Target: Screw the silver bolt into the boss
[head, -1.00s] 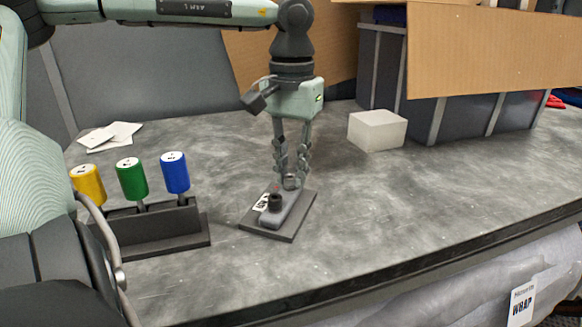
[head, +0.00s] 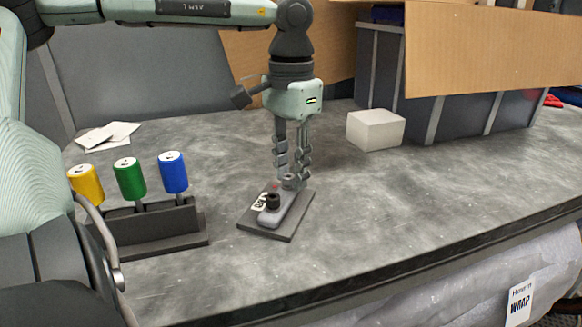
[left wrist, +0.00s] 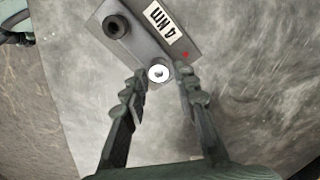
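The silver bolt (left wrist: 158,73) shows its round head in the left wrist view, at the end of a grey block fixed to a dark plate (head: 290,222). Whether its thread sits in the boss below is hidden. A black socket-like cylinder (head: 273,201) stands at the block's other end and also shows in the left wrist view (left wrist: 116,27). A "4 NM" label (left wrist: 166,22) lies beside them. My left gripper (head: 292,180) points straight down over the bolt. Its fingertips are either side of the head, with narrow gaps showing. My right gripper is not in view.
A dark rack (head: 150,230) holds yellow, green (head: 130,178) and blue-handled drivers at the left. A white block (head: 375,130) lies behind to the right, before a grey crate (head: 450,110) with a cardboard flap. White papers (head: 105,136) lie at the back left. Table right is clear.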

